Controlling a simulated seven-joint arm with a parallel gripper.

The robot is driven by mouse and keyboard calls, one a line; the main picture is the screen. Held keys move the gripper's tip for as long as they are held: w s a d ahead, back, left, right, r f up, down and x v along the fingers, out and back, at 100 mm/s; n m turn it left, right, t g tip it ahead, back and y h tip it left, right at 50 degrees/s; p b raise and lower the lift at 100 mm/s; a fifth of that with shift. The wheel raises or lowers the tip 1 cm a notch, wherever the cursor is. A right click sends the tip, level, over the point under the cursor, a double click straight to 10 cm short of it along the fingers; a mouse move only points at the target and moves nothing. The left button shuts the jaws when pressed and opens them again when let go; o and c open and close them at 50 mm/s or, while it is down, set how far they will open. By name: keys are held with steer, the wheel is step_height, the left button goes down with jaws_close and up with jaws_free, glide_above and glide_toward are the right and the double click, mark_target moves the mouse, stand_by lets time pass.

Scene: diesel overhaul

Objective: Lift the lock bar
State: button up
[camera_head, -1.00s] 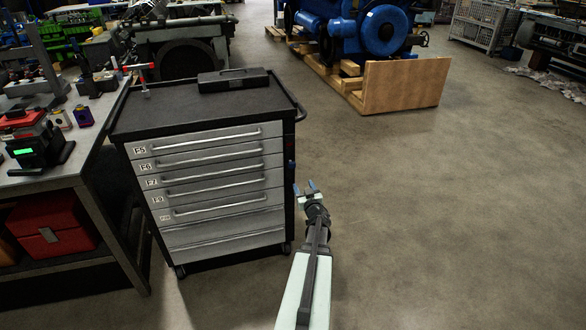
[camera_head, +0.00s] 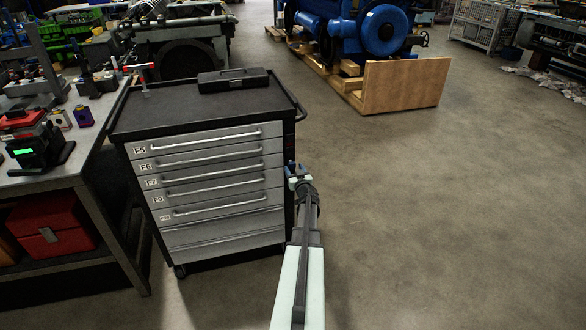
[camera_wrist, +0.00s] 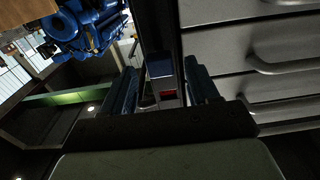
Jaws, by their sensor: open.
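My gripper (camera_head: 293,171) is at the front right edge of the grey tool cabinet (camera_head: 205,190). In the wrist view its two blue fingers (camera_wrist: 163,90) are open, one on each side of a small upright piece with a blue top and a red patch. This piece, which looks like the lock bar (camera_wrist: 159,67), sits on the cabinet's dark corner post (camera_wrist: 156,22). It lies between the fingers, and I cannot tell whether they touch it. In the head view my gripper covers that spot. The cabinet's drawers look shut.
A workbench (camera_head: 88,140) stands close on the left. The floor (camera_head: 450,210) to the right is clear up to a wooden board (camera_head: 404,85) by a blue engine.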

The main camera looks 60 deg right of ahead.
steer(key=shift+x, duration=1.15)
jaws_close()
